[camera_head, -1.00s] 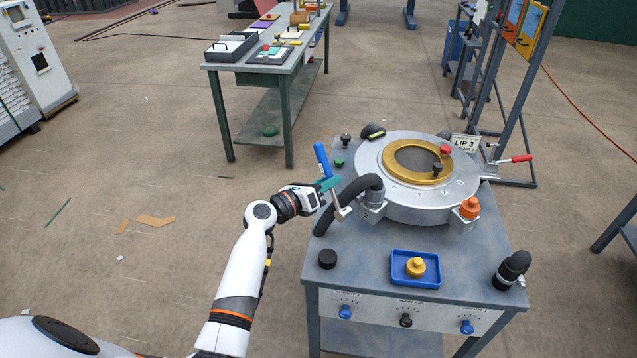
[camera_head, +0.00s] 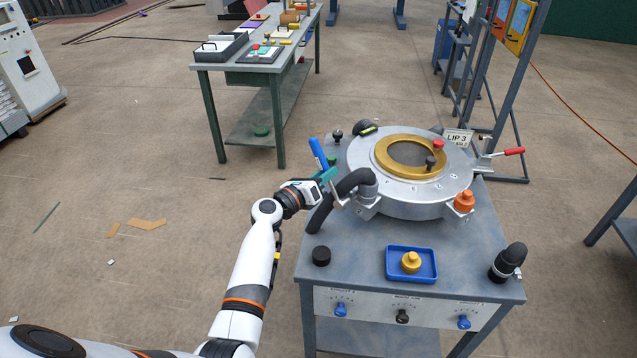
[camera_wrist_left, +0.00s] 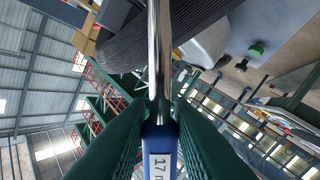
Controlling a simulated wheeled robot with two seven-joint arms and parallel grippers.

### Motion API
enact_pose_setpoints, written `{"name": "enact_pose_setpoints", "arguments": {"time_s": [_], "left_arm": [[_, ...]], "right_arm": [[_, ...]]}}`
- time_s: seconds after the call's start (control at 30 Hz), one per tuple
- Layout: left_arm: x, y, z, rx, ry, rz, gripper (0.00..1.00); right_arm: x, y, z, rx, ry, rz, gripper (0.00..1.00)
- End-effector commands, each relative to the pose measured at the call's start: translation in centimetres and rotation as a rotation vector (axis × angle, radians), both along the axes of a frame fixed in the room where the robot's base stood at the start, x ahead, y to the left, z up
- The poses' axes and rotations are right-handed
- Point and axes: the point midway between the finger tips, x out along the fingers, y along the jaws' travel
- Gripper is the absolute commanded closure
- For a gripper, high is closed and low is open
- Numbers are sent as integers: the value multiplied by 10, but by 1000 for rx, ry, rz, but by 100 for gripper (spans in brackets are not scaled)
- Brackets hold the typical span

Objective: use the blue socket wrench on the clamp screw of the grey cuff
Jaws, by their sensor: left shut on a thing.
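My left gripper (camera_head: 326,178) is shut on the blue socket wrench (camera_head: 318,153), whose blue handle sticks up above the fingers. Its metal shaft points down toward the black hose. The left wrist view shows the blue handle (camera_wrist_left: 160,150), marked 17, between the green fingers, with the bright shaft (camera_wrist_left: 159,60) running away from them. A ribbed black hose (camera_wrist_left: 190,20) lies close behind the shaft. The grey cuff (camera_head: 368,201) sits at the hose's end by the round metal ring. I cannot make out the clamp screw or whether the socket touches it. My right gripper is out of view.
The ring with its gold insert (camera_head: 384,160) fills the back of the cart. A blue tray (camera_head: 393,276) with a gold part, a black puck (camera_head: 321,256) and an orange knob (camera_head: 464,200) are nearby.

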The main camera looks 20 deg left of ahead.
Motion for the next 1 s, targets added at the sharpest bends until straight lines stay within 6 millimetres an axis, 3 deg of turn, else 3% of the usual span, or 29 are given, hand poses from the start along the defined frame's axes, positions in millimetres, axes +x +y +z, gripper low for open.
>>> {"name": "enact_pose_setpoints", "arguments": {"time_s": [1.0], "left_arm": [[1,1,5,-1,-2,0,100]], "right_arm": [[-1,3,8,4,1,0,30]]}}
